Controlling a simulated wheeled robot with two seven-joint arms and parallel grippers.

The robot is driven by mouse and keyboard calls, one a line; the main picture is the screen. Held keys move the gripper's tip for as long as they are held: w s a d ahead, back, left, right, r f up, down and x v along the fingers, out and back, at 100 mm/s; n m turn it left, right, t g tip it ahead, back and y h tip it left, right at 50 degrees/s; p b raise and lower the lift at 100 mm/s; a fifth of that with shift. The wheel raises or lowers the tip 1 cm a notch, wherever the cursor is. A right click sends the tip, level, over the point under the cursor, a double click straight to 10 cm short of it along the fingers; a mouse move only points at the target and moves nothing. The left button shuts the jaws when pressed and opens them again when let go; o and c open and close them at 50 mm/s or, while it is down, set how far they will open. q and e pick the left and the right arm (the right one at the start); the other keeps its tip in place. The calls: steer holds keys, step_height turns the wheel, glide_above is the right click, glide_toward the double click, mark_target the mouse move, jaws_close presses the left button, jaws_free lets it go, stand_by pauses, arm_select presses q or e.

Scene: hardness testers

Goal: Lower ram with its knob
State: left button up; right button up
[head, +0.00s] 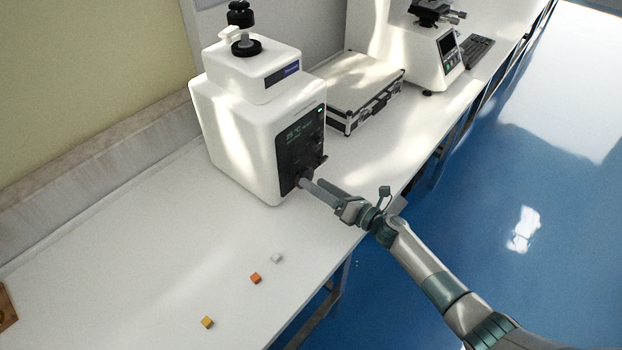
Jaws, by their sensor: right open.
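A white hardness tester (235,125) stands on the white bench, with a black front panel (300,145) and a small lit display. A black knob (241,14) sits on its top, above a black collar. My right gripper (305,183) is at the lower part of the front panel, close to a dark part (317,163) that sticks out there. The gripper is open; its fingertips are small in this view and I cannot tell whether they touch the panel. The ram cannot be made out. My left gripper is not in view.
Orange (256,278), yellow (207,322) and white (277,258) small blocks lie on the bench (130,265) in front. A silver case (362,88) and a second instrument (430,55) stand further back. The bench's left front is mostly clear.

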steer(key=shift+x, duration=1.5)
steer(key=c, duration=1.1)
steer(key=shift+o, duration=0.2)
steer(key=shift+f+n+b, duration=0.1)
steer(key=shift+n+b, duration=1.15)
steer(key=shift+n, duration=0.65)
steer(key=shift+n+b, duration=0.9)
steer(key=shift+n, duration=0.6)
